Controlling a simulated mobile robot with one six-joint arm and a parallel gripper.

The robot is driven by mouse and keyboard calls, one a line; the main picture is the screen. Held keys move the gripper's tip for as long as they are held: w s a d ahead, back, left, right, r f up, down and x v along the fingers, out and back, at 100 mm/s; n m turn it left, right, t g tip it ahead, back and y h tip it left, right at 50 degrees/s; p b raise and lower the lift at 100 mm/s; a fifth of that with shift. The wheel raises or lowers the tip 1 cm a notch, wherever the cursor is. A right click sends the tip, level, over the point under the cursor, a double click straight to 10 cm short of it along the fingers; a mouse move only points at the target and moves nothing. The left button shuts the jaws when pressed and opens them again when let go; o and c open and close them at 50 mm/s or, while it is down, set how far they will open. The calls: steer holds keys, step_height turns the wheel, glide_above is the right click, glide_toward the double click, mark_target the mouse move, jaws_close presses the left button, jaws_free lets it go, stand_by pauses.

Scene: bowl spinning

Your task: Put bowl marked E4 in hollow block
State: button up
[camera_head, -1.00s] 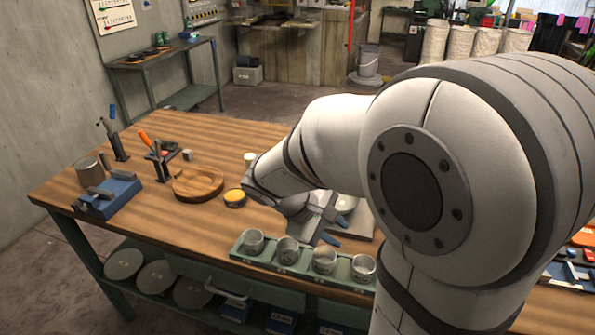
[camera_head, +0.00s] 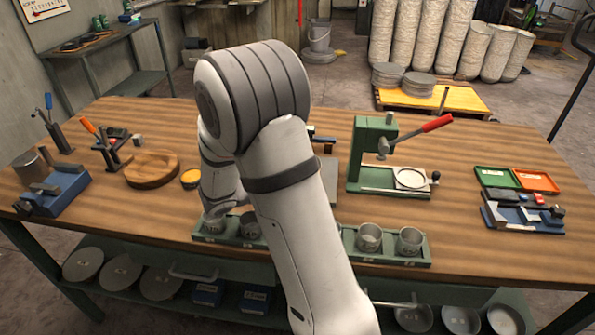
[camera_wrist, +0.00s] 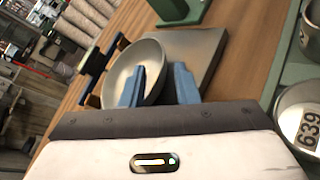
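A pale bowl (camera_wrist: 122,78) lies by a grey plate (camera_wrist: 208,46) in the wrist view; no mark can be read on it. My gripper (camera_wrist: 160,66) is open. Its left blue finger overlaps the bowl's inside and its right finger is outside the near rim, so part of the rim shows between them; contact cannot be told. In the head view my arm hides the fingers and this bowl. A round wooden block with a hollow (camera_head: 152,170) sits at the table's left. A metal cup labelled 639 (camera_wrist: 298,112) stands at the right in the wrist view.
A green tray (camera_head: 345,240) holds metal cups (camera_head: 410,240) along the front edge, partly behind my arm. A green lever press (camera_head: 375,150) stands behind it. A yellow-topped tin (camera_head: 190,178) is beside the hollow block. A blue vise (camera_head: 58,190) is at far left.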

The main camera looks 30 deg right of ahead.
steer(key=p+x, duration=0.1)
steer(key=x, duration=0.4)
steer(key=shift+s+d+f, duration=0.1)
steer(key=shift+d+f, duration=0.05)
steer(key=shift+f, duration=0.05)
jaws_close()
